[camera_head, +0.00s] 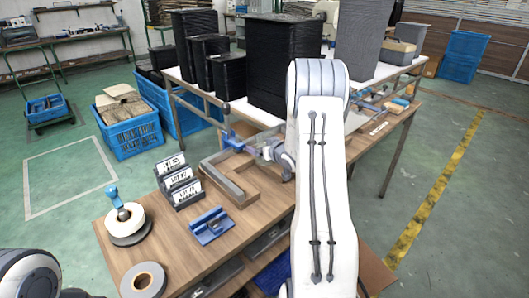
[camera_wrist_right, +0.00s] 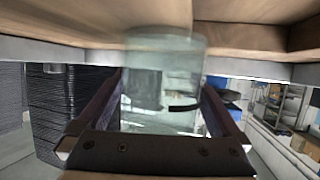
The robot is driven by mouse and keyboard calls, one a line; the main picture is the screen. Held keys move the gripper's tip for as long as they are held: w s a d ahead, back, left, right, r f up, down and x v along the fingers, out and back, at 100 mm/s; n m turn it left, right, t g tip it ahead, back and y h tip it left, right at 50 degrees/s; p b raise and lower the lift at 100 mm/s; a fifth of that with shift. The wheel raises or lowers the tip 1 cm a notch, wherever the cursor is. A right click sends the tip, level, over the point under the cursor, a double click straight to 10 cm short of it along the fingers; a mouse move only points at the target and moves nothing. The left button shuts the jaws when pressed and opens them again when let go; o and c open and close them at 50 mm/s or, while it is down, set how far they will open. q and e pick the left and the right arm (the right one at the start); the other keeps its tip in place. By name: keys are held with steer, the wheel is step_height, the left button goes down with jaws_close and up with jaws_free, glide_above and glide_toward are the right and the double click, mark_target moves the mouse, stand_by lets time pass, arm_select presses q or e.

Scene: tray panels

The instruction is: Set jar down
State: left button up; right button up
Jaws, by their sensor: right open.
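The jar (camera_wrist_right: 165,85) is a clear glass cylinder in the right wrist view. It is between the two dark fingers of my right gripper (camera_wrist_right: 163,100), with its end up against the brown wooden surface (camera_wrist_right: 90,18) at the top of that picture. My right gripper is open around the jar. In the head view my right arm crosses the middle, and its wrist hides much of the gripper; I cannot make out the jar clearly there. My left gripper is not in view; only part of my left arm shows at the lower left corner.
A grey-edged tray panel (camera_head: 228,186) lies on the wooden table (camera_head: 258,232) beside my right wrist. Lettered card holders (camera_head: 180,182), a blue tool (camera_head: 211,226), a white roll (camera_head: 126,222) and a grey roll (camera_head: 143,280) lie leftward. Black crates (camera_head: 284,65) stand behind.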

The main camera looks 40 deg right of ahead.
steer(key=shift+r, duration=0.1)
steer(key=c, duration=1.6)
